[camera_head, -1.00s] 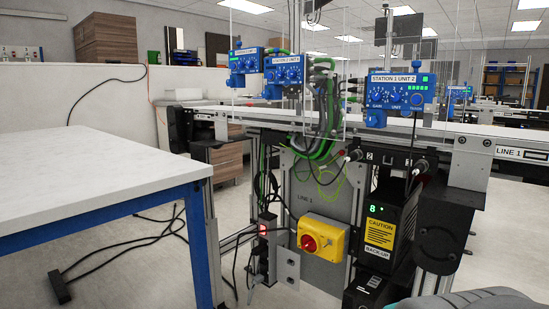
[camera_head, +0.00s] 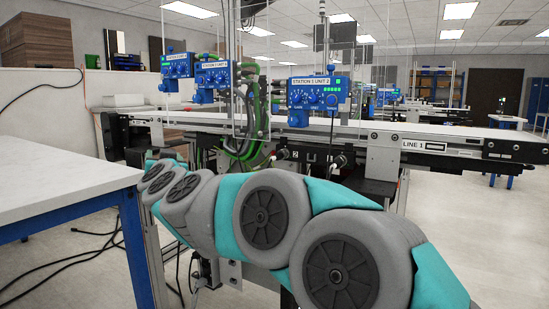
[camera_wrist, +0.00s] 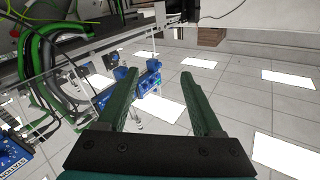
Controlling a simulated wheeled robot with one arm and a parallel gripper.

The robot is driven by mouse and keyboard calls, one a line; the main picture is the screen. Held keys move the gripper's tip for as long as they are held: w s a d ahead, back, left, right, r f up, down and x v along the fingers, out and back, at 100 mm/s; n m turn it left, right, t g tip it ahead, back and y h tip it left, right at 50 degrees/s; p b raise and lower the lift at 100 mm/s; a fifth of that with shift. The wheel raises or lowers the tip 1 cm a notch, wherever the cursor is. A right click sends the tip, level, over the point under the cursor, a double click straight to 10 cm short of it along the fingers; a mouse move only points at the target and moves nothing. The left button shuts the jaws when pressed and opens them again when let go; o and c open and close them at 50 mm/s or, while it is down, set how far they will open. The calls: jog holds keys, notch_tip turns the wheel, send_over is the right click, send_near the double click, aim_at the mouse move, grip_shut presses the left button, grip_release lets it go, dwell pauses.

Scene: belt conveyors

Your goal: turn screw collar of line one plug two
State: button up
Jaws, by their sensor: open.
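On the front rail of line one (camera_head: 385,137), two small dark plugs show in the head view: a left plug (camera_head: 283,153) beside a "2" mark, and a right plug (camera_head: 340,160). They are too small to tell how their collars sit. My gripper (camera_wrist: 160,78) is open and empty in the wrist view, its two green fingers apart. It faces ceiling tiles and blue station units (camera_wrist: 140,85), tilted in that picture. I cannot make out the plugs in the wrist view. In the head view my arm crosses in front of the line's lower part, and the gripper is not clearly visible.
Green cables (camera_wrist: 40,75) hang near the gripper's left side in the wrist view. The Station 1 Unit 2 box (camera_head: 318,93) stands above the rail behind clear panels. A white-topped table (camera_head: 60,175) is at the left. Open floor (camera_head: 475,235) lies to the right.

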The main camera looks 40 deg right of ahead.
jog(key=d+m+g+h, duration=0.3)
jog(key=d+m+h, duration=0.3)
jog(key=d, duration=0.6)
jog(key=m+g+h, duration=0.5)
jog(key=g+h, duration=0.1)
jog(key=g, duration=0.2)
send_near(275, 157)
jog(key=x, duration=0.4)
jog(key=shift+w, duration=0.15)
jog(key=shift+d+f, duration=0.1)
jog(key=shift+d, duration=0.15)
jog(key=x, duration=0.7)
jog(key=shift+d, duration=0.15)
grip_shut()
